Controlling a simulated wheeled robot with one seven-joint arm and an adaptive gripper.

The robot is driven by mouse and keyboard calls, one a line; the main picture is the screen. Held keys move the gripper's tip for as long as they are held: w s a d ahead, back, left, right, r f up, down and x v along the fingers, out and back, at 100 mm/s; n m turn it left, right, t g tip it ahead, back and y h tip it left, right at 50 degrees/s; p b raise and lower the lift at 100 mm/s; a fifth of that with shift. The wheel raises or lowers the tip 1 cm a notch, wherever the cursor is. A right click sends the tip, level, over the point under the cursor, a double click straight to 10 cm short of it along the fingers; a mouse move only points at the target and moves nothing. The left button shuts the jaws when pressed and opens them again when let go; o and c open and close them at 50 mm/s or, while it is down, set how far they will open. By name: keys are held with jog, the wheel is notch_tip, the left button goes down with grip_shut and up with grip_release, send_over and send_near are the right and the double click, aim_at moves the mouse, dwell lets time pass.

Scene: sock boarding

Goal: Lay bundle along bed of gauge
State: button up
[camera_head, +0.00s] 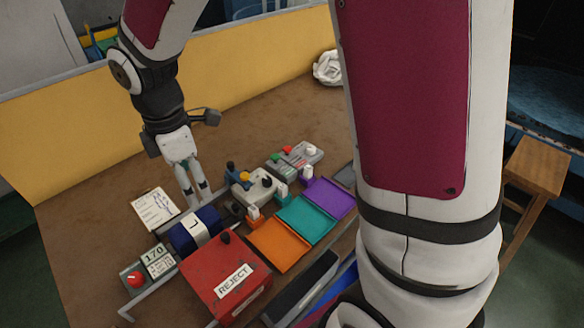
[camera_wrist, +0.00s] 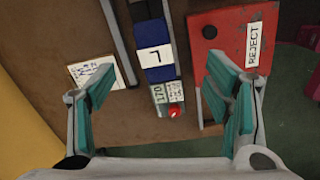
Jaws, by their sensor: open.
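The bundle is a dark blue roll with a white band marked L (camera_head: 186,237); it also shows in the wrist view (camera_wrist: 154,74). It lies lengthwise in line with the gauge, whose end carries a 170 display (camera_head: 153,254) and a red button; that display also shows in the wrist view (camera_wrist: 158,94). The bed under the bundle is mostly hidden, so full seating is hard to tell. My gripper (camera_head: 197,200) is open and empty, just beyond the bundle in the head view. In the wrist view its teal-padded fingers (camera_wrist: 160,100) are spread wide, apart from the bundle.
A red REJECT box (camera_head: 226,278) stands close beside the gauge. Orange (camera_head: 278,246), teal (camera_head: 306,220) and purple (camera_head: 328,198) trays lie to the right. A written card (camera_head: 155,209) lies left of the bundle.

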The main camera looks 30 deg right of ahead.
jog(key=s+d+r+m+t, duration=0.2)
jog(key=s+d+r+m, duration=0.5)
jog(key=s+r+m, duration=0.15)
jog(key=s+d+r+m, duration=0.2)
jog(key=s+m, duration=0.2)
jog(key=s, duration=0.2)
jog(key=s+d+r+m+t, duration=0.1)
jog(key=s+d+r+m, duration=0.1)
jog(key=s+m, duration=0.3)
jog(key=shift+s+d+t, duration=0.25)
jog(key=shift+s+t, duration=0.05)
jog(key=shift+s, duration=0.35)
jog(key=shift+r, duration=0.1)
jog(key=shift+r, duration=0.25)
